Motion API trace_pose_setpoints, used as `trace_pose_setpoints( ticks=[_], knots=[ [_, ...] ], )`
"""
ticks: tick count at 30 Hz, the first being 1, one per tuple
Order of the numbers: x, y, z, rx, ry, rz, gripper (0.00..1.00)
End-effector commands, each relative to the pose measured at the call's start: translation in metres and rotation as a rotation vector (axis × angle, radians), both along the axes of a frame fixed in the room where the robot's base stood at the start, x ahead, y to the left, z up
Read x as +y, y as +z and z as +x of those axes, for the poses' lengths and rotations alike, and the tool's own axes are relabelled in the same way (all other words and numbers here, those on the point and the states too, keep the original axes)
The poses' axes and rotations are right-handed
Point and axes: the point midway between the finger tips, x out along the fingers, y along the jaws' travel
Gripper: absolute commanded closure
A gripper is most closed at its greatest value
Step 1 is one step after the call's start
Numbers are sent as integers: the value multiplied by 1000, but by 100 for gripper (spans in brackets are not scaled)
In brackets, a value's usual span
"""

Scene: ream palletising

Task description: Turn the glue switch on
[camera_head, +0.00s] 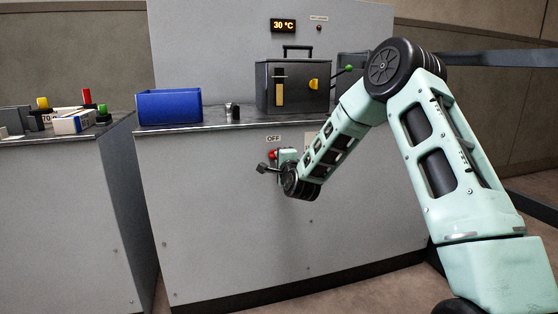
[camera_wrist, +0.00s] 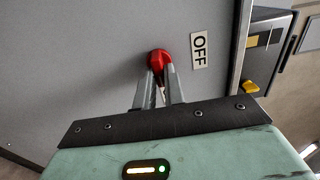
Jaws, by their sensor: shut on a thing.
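The glue switch has a red tip, seen in the wrist view (camera_wrist: 160,60) on the grey cabinet front, close beside a white OFF label (camera_wrist: 199,49). In the head view the red switch (camera_head: 272,155) shows just below the OFF label (camera_head: 274,138). My gripper (camera_wrist: 160,76) is shut on the red switch, with its two fingers at either side of the lower part of the red piece. The switch's base is hidden by the fingers. In the head view my forearm and wrist cover the cabinet front to the right of the switch.
Above the switch, the cabinet top (camera_head: 215,124) carries a blue bin (camera_head: 169,107) and a dark grey box with a handle (camera_head: 292,87). A display (camera_head: 284,25) reads 30 °C. A side table at the left holds several small items. The cabinet front below is clear.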

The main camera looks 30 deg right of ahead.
Motion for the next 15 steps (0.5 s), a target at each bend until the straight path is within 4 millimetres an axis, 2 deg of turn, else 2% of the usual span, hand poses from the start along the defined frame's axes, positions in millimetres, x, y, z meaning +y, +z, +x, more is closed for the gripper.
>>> trace_pose_setpoints(
  ticks=[11, 12, 13, 15],
  knots=[
    [0, -2, -1, 2, -1, 6, 100],
    [0, -2, -1, 2, -1, 6, 78],
    [0, -2, -1, 2, -1, 6, 70],
    [0, -2, -1, 2, -1, 5, 67]
  ],
)
